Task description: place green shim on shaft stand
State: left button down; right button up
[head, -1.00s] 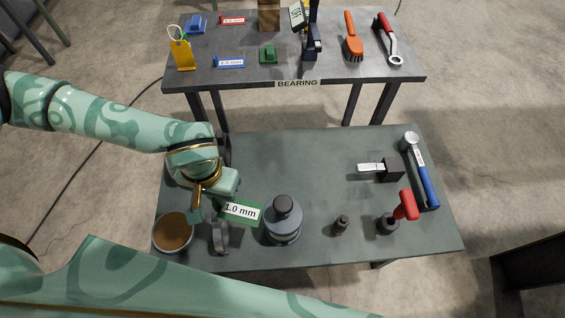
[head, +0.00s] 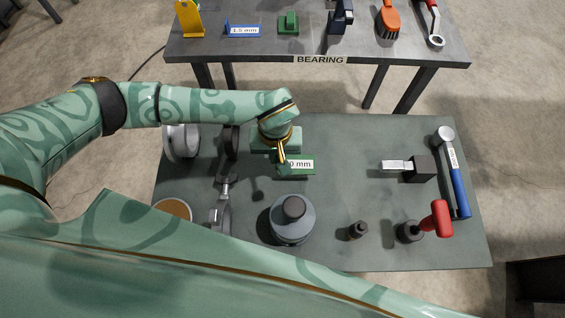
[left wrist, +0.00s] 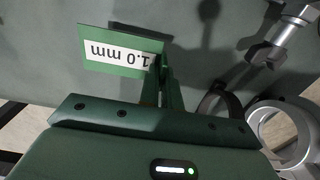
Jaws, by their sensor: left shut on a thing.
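The green shim is a flat plate with a white label; it shows in the head view (head: 298,164) and reads "1.0 mm" in the left wrist view (left wrist: 120,53). My left gripper (head: 281,160) is shut on one end of it and holds it above the table's middle, beyond the grey round piece. In the left wrist view the fingers (left wrist: 164,78) pinch the plate's edge. Metal parts at the table's left, with a short shaft (head: 226,186) and a ring-shaped support (head: 220,214), may be the shaft stand; I cannot tell surely. My right gripper is out of view.
A grey round piece with a dark knob (head: 292,222) stands at the front. The "BEARING" table (head: 340,61) stands behind.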

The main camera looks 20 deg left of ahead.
pick_arm(q)
jog(key=shift+f, duration=0.95)
notch_tip(320, 180, down, 3)
jog(key=shift+s+r+b, duration=0.1)
jog(key=shift+r+b, duration=0.05)
jog(key=shift+b, duration=0.75)
jog(key=c, duration=1.6)
grip_release()
